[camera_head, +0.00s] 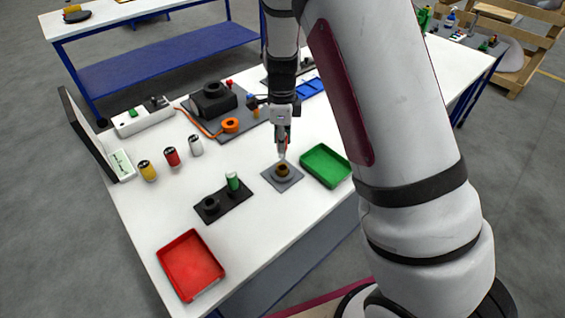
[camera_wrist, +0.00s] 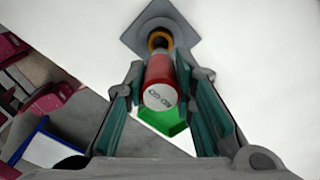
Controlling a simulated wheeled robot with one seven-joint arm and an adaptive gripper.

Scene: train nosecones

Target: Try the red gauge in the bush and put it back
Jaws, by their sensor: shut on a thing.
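My gripper (camera_head: 282,150) is shut on the red gauge (camera_wrist: 160,72), a red cylinder with a pale lettered end that faces the wrist camera. In the head view the gripper hangs over the bush (camera_head: 283,170), a brass-coloured ring on a grey square plate (camera_head: 285,182). The bush also shows in the wrist view (camera_wrist: 159,36), just beyond the gauge's far end. I cannot tell whether the gauge's tip is inside the bush or just above it. A black stand (camera_head: 222,203) left of the bush holds a green gauge (camera_head: 232,181) upright and has an empty-looking round socket (camera_head: 210,204).
A green tray (camera_head: 325,165) lies close right of the bush. A red tray (camera_head: 190,265) lies at the front left. Yellow (camera_head: 147,170), red (camera_head: 171,156) and white (camera_head: 195,145) cylinders stand at left. A grey board (camera_head: 222,128) with a black block lies behind.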

